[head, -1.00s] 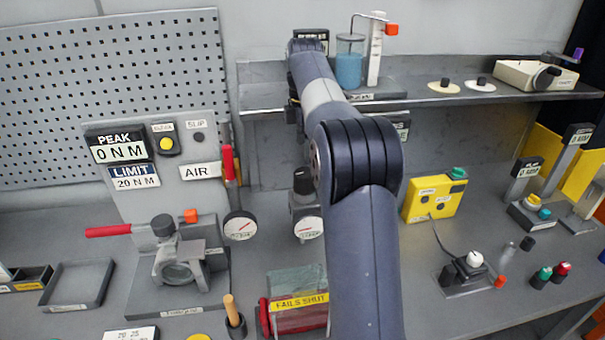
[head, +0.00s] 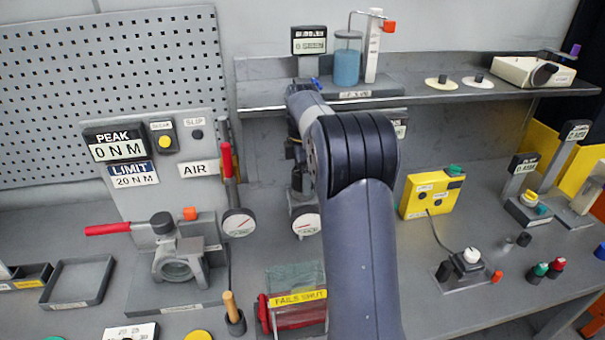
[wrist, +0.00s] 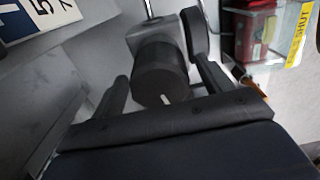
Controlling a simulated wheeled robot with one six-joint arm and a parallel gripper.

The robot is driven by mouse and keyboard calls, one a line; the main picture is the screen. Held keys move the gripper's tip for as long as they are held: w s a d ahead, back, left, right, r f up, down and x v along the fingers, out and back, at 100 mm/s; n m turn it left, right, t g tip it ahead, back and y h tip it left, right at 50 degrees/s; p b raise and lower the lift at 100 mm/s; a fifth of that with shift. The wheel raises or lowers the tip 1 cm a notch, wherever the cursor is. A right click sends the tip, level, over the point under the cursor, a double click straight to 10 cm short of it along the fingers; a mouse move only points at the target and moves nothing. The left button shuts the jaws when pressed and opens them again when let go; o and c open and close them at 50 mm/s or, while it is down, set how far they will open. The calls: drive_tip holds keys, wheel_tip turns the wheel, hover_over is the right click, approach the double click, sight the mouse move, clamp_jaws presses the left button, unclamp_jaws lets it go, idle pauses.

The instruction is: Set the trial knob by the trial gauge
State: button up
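The trial knob, which I take to be the black round knob (wrist: 158,66) with a white index mark, sits on a grey block in the wrist view. My gripper (wrist: 163,78) has one finger on each side of it, with visible gaps, so it is open around the knob and not gripping. In the head view my gripper (head: 299,180) hangs over the knob and mostly hides it. The gauge (head: 305,224) just below has a white face and red needle; its reading is too small to tell. In the wrist view this gauge (wrist: 196,36) shows edge-on.
A second gauge (head: 238,222) stands left, below a red-handled AIR lever (head: 227,160). The FAILS SHUT box (head: 297,312) lies in front. A shelf (head: 420,98) runs behind and above my gripper. A yellow box (head: 432,195) stands to the right.

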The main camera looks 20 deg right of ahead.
drive_tip(key=c, duration=0.9)
drive_tip(key=shift+c, duration=0.2)
drive_tip(key=shift+m, duration=0.4)
drive_tip(key=m, duration=0.5)
drive_tip(key=shift+m, duration=0.4)
drive_tip(key=m, duration=0.6)
drive_tip(key=shift+d+r, duration=0.1)
drive_tip(key=m, duration=0.7)
drive_tip(key=shift+m, duration=0.3)
drive_tip(key=m, duration=0.7)
